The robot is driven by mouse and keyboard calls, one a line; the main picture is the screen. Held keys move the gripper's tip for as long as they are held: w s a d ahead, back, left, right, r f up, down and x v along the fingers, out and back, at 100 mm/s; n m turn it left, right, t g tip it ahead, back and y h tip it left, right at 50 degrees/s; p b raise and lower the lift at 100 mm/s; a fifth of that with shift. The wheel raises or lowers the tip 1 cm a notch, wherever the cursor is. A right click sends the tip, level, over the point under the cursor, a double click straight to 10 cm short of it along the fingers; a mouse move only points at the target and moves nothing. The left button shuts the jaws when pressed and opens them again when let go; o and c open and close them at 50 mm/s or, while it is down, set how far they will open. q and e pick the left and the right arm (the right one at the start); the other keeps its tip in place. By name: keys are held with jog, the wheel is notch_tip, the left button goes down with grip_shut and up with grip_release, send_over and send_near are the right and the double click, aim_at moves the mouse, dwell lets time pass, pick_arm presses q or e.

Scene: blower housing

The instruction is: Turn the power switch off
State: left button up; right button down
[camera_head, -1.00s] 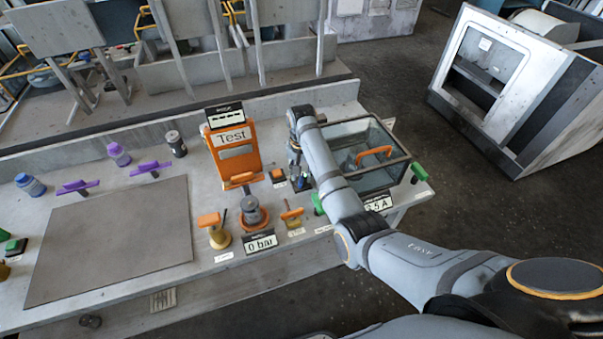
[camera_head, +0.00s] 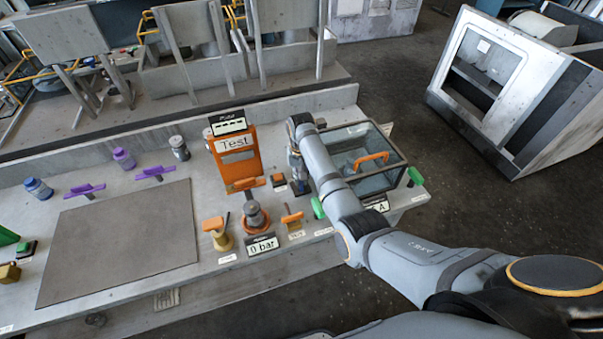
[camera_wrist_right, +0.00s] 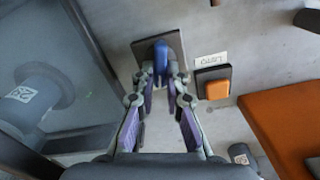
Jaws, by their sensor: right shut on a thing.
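The power switch appears to be the blue lever (camera_wrist_right: 161,58) on a dark square plate (camera_wrist_right: 172,44), in the right wrist view. My right gripper (camera_wrist_right: 168,78) has its fingertips closed on both sides of this lever. In the head view my right gripper (camera_head: 299,186) points down at the bench between the orange test panel and the glass box, and largely hides the switch. My left gripper is not in view.
An orange button (camera_head: 278,180) sits left of my gripper, beside the orange Test panel (camera_head: 237,160). A glass box (camera_head: 378,186) with an orange handle stands close on the right. Knobs and valves (camera_head: 254,216) stand in front. A grey mat (camera_head: 120,240) lies left.

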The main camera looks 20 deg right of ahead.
jog(key=n+p, duration=0.2)
jog(key=n, duration=0.1)
jog(key=n+p, duration=0.1)
jog(key=p, duration=0.1)
jog(key=shift+a+r+n, duration=0.15)
jog(key=shift+r+n, duration=0.1)
jog(key=shift+n, duration=0.05)
jog(key=shift+a+f+n+p, duration=0.1)
jog(key=shift+n+p, duration=0.5)
jog(key=shift+n, duration=0.6)
jog(key=shift+f+n+p, duration=0.1)
jog(key=shift+n+p, duration=0.4)
jog(key=shift+n, duration=0.6)
jog(key=c, duration=1.4)
grip_release()
jog(key=shift+a, duration=0.1)
notch_tip(320, 180, up, 12)
jog(key=shift+f, duration=0.1)
